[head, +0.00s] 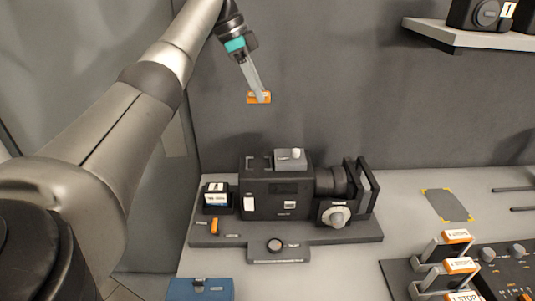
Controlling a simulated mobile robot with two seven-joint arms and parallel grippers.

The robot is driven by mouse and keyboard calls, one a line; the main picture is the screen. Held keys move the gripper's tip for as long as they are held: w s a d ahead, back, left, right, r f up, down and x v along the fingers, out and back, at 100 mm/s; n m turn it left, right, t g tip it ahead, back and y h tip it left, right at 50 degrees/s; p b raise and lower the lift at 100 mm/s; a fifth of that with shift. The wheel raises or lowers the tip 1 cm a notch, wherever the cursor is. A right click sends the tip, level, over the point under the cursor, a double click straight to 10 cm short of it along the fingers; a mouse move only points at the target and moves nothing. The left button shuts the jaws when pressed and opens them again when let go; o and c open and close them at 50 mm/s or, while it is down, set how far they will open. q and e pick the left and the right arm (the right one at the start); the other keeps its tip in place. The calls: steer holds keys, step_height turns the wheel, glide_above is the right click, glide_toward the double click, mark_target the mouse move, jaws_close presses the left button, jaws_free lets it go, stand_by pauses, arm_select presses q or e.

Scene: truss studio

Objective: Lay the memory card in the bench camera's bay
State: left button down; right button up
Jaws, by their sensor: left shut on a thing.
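The bench camera (262,198) is a black boxy body on a dark grey base plate, with its lens pointing right. A grey part with a white knob (290,158) sits on top of its body. I cannot make out clearly whether the bay is open. My left gripper (259,95) is shut on a small orange piece, which I take to be the memory card (251,99). It is held in the air above the camera, apart from it, and the fingers cover part of it. My right gripper is not in view.
A black box with a white label (217,195) stands left of the camera, near a small orange lever (214,226). A blue case (200,289) is at the front. Grey handles with orange labels (455,236) stand at right. A shelf (470,35) juts out upper right.

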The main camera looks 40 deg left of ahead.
arm_select(q)
glide_above(263, 164)
steer(key=s+a, duration=0.1)
step_height(263, 164, down, 7)
step_height(263, 164, down, 7)
steer(key=shift+a+r+b, duration=0.15)
steer(key=shift+b, duration=0.45)
steer(key=shift+f, duration=2.6)
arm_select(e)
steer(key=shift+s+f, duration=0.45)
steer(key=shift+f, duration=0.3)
arm_select(q)
steer(key=shift+f, duration=0.15)
steer(key=shift+c, duration=1.7)
jaws_free()
steer(key=v, duration=1.2)
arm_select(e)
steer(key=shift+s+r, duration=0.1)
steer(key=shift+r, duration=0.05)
